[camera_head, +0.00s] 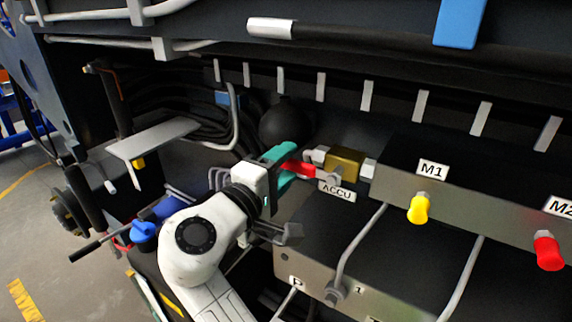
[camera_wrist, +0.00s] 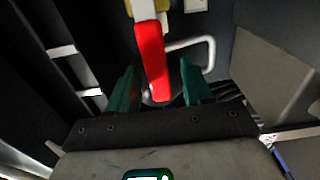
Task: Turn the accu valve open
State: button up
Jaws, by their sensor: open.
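The accu valve has a brass body (camera_head: 345,163) with pale fittings on both sides, above the ACCU label (camera_head: 337,191). Its red handle (camera_head: 300,169) points left from the valve, towards my gripper (camera_head: 288,166). In the wrist view the red handle (camera_wrist: 151,60) runs down from the valve at the top edge. It lies between the two teal fingers of my gripper (camera_wrist: 158,70), with gaps visible on both sides. The fingers are open and not closed on the handle. In the head view the fingers partly hide the handle's free end.
A dark round ball (camera_head: 287,122) is just behind my gripper. A metal block with the M1 label (camera_head: 432,169), a yellow cap (camera_head: 419,208) and a red cap (camera_head: 548,252) stands to the right. Pipes rise from the lower block. A grey shelf plate (camera_head: 155,139) is at left.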

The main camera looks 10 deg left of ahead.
jog(key=b+v, duration=0.2)
jog(key=v, duration=0.7)
jog(key=shift+s+a, duration=0.15)
jog(key=shift+s, duration=0.2)
